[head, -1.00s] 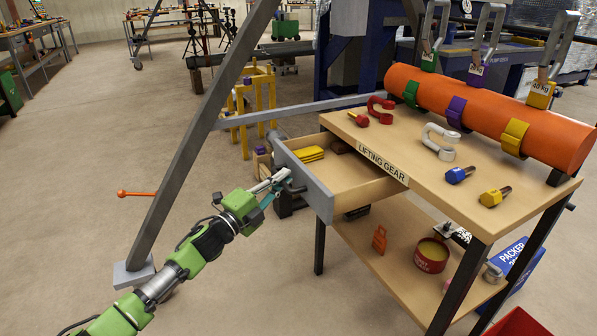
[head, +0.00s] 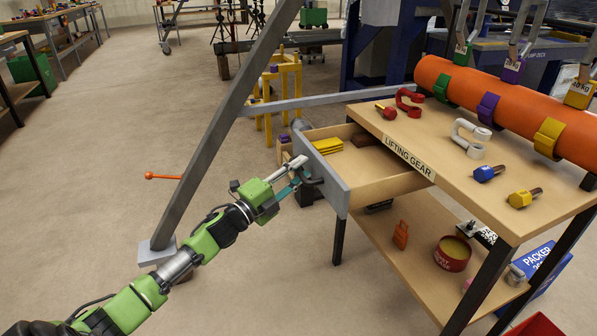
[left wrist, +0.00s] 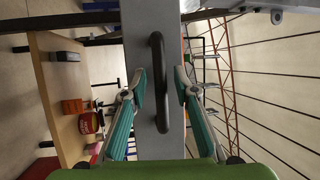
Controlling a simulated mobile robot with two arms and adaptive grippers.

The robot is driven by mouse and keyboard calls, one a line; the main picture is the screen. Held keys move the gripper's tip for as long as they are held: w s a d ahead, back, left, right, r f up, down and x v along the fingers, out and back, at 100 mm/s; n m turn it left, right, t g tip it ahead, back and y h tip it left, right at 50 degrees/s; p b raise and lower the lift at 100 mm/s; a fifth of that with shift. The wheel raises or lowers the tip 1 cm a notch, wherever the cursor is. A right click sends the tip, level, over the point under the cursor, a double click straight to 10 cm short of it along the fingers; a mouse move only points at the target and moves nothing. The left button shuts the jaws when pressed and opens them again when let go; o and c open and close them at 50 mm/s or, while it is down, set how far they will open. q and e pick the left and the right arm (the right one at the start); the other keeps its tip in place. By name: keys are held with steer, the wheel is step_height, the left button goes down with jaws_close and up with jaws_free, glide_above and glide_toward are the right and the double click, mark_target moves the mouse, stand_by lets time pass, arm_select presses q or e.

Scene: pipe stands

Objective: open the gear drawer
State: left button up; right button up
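The gear drawer (head: 341,190) under the "LIFTING GEAR" top is pulled out, its grey front panel standing well clear of the table. Yellow pieces (head: 327,146) and a dark brown block (head: 366,139) lie inside. My left gripper (head: 302,170) is at the dark handle on the drawer front. In the left wrist view, the black bar handle (left wrist: 159,75) stands between the two teal fingers (left wrist: 161,88), with a gap visible on each side. The left gripper is open around the handle. My right gripper is in neither view.
A grey slanted post (head: 215,140) with a foot stands left of the drawer, close to my left arm.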

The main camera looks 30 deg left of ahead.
arm_select(q)
steer(key=shift+s, duration=0.1)
steer(key=v, duration=1.2)
steer(key=shift+d, duration=0.1)
